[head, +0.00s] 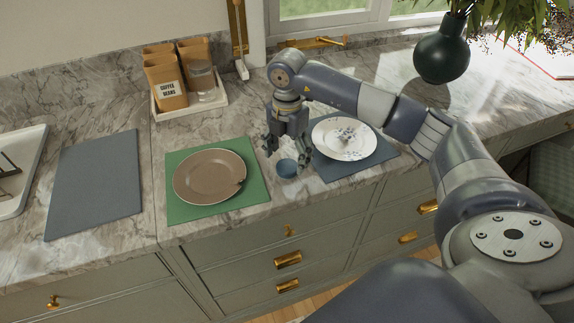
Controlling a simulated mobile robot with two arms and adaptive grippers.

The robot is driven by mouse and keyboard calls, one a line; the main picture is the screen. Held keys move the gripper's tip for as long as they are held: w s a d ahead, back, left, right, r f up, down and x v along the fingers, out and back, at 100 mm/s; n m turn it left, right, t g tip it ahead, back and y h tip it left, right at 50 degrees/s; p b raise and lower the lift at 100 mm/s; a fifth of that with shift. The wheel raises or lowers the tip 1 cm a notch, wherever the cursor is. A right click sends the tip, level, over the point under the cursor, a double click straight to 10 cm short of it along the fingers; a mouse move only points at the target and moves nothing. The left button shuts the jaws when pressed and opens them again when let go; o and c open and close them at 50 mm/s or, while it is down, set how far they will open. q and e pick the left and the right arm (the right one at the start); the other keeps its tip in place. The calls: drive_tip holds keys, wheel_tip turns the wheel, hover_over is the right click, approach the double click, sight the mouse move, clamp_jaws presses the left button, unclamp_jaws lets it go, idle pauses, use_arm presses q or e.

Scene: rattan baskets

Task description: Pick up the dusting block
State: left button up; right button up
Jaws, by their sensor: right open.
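My right gripper (287,154) hangs pointing down over the counter between the two plates. Its fingers are apart and empty. A small blue round piece (287,169), perhaps the dusting block, is on the marble just below and between the fingertips. I cannot tell whether the fingers touch it. No other thing in view is clearly a dusting block. My left gripper is not in view.
A brown plate (209,176) lies on a green mat (187,212) to the left. A patterned white plate (362,150) lies on a blue-grey mat (377,162) to the right.

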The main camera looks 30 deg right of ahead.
sight(287, 165)
drive_tip(key=shift+f, duration=1.5)
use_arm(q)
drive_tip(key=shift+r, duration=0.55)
use_arm(e)
drive_tip(key=c, duration=1.2)
drive_tip(key=shift+r, duration=0.15)
drive_tip(key=shift+r, duration=0.2)
wheel_tip(287, 165, up, 2)
drive_tip(key=shift+w+r+b, duration=0.15)
drive_tip(key=shift+b, duration=0.55)
use_arm(q)
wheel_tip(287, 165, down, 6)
drive_tip(key=b, duration=0.4)
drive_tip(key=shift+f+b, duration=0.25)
drive_tip(key=shift+b, duration=0.15)
use_arm(e)
drive_tip(key=shift+s+d+r, duration=0.2)
drive_tip(key=shift+s+r, duration=0.15)
drive_tip(key=shift+s, duration=2.35)
drive_tip(key=shift+s+d+r, duration=0.25)
drive_tip(key=shift+s+r, duration=0.1)
drive_tip(key=shift+s, duration=2.4)
drive_tip(key=shift+s+d+r, duration=0.2)
drive_tip(key=shift+s+r, duration=0.15)
drive_tip(key=shift+s, duration=2.35)
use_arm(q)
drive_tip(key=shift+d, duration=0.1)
